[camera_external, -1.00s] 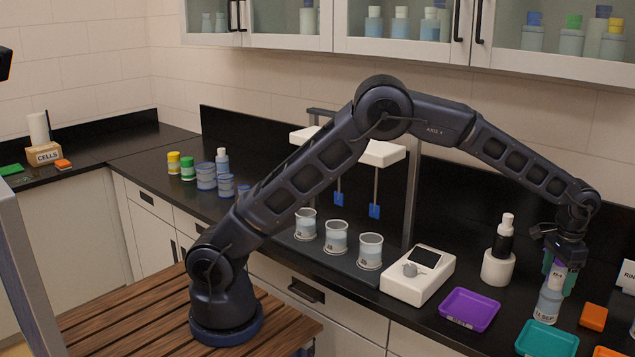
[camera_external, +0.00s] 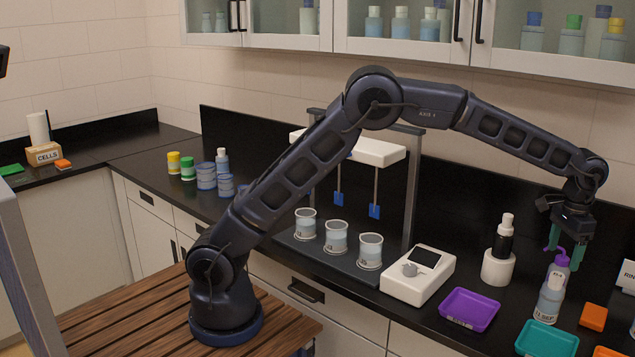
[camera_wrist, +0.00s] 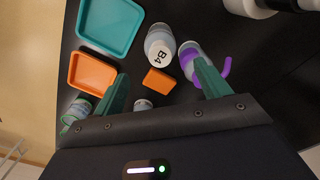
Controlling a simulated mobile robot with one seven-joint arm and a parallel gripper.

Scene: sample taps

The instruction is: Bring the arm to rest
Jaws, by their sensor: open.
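My gripper (camera_external: 567,238) hangs at the right of the counter with its green fingers pointing down, open and empty. It is just above a spray bottle with a purple nozzle (camera_external: 551,296), which stands upright on the black counter. In the wrist view my gripper (camera_wrist: 162,86) shows its two green fingers spread apart. The purple-nozzled bottle (camera_wrist: 189,53) appears beyond the right finger, which partly overlaps it in the picture. My arm arches high across the counter from its base on the wooden slats.
A purple tray (camera_external: 470,309), a teal tray (camera_external: 546,340) and an orange block (camera_external: 593,316) lie near the bottle. A white-topped stand (camera_external: 378,152) is behind my arm, with beakers (camera_external: 336,237) in front.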

